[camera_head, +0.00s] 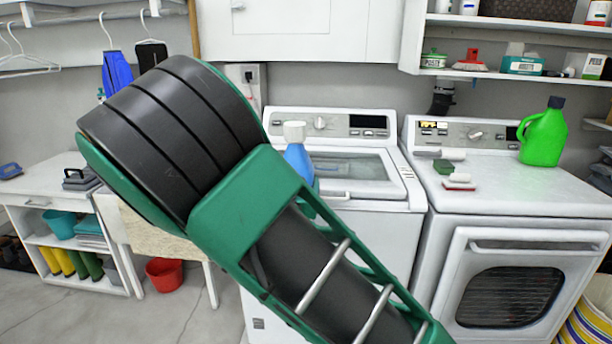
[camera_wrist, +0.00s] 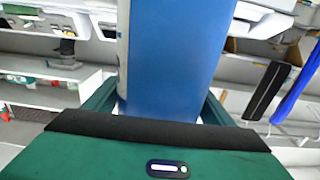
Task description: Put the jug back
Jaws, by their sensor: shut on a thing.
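A blue jug with a white cap (camera_head: 295,147) shows in the head view just behind my arm, in front of the washer. Its lower part is hidden by my arm. In the wrist view the blue jug (camera_wrist: 175,55) fills the middle, between the fingers of my gripper (camera_wrist: 160,108), which is shut on it. A green jug with a dark cap (camera_head: 543,135) stands upright on the right-hand machine. Most of my gripper is hidden behind my arm in the head view.
The white washer (camera_head: 376,200) and dryer (camera_head: 575,197) stand side by side. A brush (camera_head: 459,182) and small items lie on the dryer. Wall shelves (camera_head: 500,75) hold boxes and tins. A white bench (camera_head: 40,185) stands left; a red bucket (camera_head: 165,272) is on the floor.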

